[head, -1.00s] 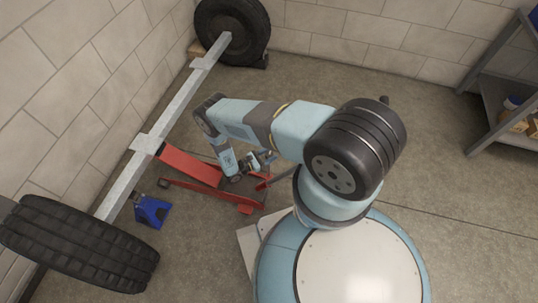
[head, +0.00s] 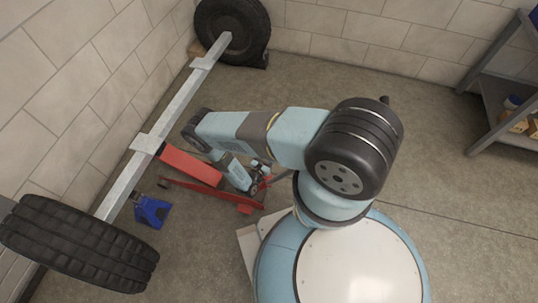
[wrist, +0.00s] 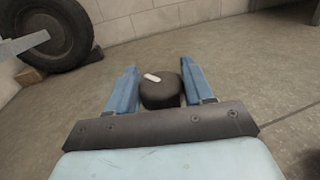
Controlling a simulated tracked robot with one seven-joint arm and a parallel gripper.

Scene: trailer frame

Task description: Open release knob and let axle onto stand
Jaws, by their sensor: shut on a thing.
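The release knob (wrist: 160,94) is dark and rounded with a white mark on top. In the wrist view it sits between the two blue fingers of my gripper (wrist: 158,70), which is shut on it. In the head view my gripper (head: 262,174) is over the right part of the red jack (head: 191,166) and partly hides it. The grey axle (head: 170,115) runs along the left wall, with the jack's raised left end by it. The blue stand (head: 151,211) is on the floor near the axle's lower part; any contact between them cannot be told.
A tyre (head: 80,243) is at the axle's near end and another wheel (head: 232,30) at its far end, with wooden chocks (wrist: 29,76) by it. A metal shelf (head: 490,95) stands at the right. The floor between shelf and robot is clear.

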